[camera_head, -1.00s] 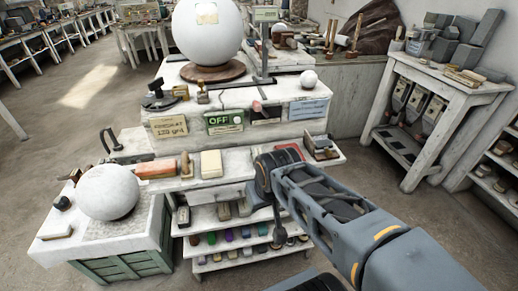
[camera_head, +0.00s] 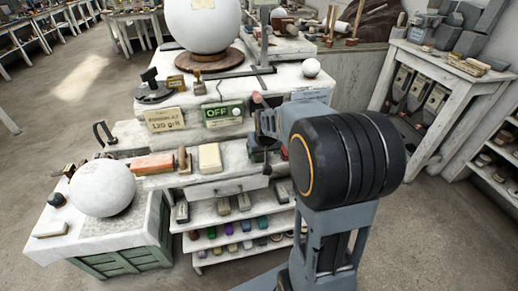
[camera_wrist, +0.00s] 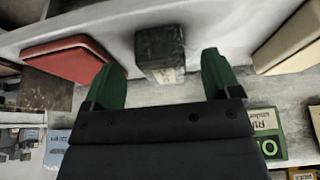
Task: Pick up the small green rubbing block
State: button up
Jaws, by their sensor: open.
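The small green rubbing block (camera_wrist: 160,48) is dark green, nearly black, with a pale label on its end face. It lies on a white shelf between a red block and a cream block in the wrist view. In the wrist view the block appears between and just beyond the fingertips, and I see no contact. In the head view my arm partly hides the gripper.
The red block (camera_wrist: 68,58) and the cream block (camera_wrist: 290,40) lie on either side. A large white sphere (camera_head: 203,22) and a smaller one (camera_head: 103,188) stand nearby. Bare shelf shows around the green block.

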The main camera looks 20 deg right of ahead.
jog(key=shift+w, duration=0.4)
jog(key=shift+w+d+p, duration=0.15)
jog(key=shift+w+p, duration=0.1)
jog(key=shift+w, duration=0.35)
jog(key=shift+w+d+p, duration=0.15)
jog(key=shift+w+p, duration=0.05)
jog(key=shift+w, duration=0.4)
jog(key=shift+x, duration=1.05)
jog(key=shift+w+f, duration=0.3)
jog(key=shift+f, duration=0.15)
jog(key=c, duration=1.2)
